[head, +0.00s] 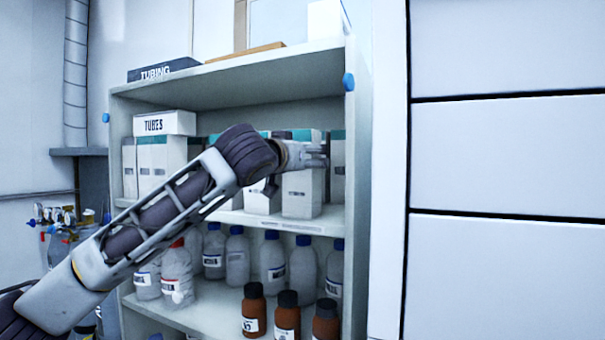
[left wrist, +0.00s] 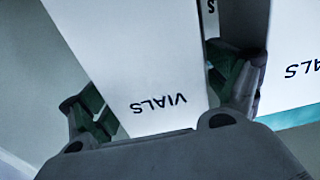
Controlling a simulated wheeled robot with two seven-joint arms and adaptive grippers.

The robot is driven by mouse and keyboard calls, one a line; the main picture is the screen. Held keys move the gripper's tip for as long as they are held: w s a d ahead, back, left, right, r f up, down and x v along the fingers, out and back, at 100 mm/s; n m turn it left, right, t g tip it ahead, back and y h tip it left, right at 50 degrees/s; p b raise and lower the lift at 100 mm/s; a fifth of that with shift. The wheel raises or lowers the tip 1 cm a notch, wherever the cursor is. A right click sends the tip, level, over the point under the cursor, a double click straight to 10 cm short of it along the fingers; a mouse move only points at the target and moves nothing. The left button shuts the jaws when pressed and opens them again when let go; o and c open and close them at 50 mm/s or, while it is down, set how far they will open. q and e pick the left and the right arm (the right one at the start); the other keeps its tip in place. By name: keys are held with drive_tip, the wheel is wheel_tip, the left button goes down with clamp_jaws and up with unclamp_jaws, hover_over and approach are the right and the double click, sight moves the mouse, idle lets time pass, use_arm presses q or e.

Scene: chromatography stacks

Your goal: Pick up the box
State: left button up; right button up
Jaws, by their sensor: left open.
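A tall white box marked VIALS (left wrist: 150,60) lies between the two fingers of my left gripper in the left wrist view. My left gripper (left wrist: 165,95) is open, with one finger on each side of this box; I cannot tell whether either finger touches it. In the head view my left gripper (head: 315,156) is at the middle shelf, in front of a white box with a teal top (head: 302,192), partly hiding its upper front. This seems to be the same box. My right gripper is in neither view.
Another VIALS box (left wrist: 292,60) stands close on the right in the left wrist view. A box marked TUBES (head: 164,123) sits on boxes at the shelf's left. The cabinet's right side panel (head: 357,200) is near.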

use_arm(q)
drive_tip(key=c, duration=1.2)
drive_tip(key=shift+r, duration=0.15)
drive_tip(key=shift+c, duration=0.2)
drive_tip(key=shift+r+b, duration=0.65)
drive_tip(key=shift+r, duration=4.25)
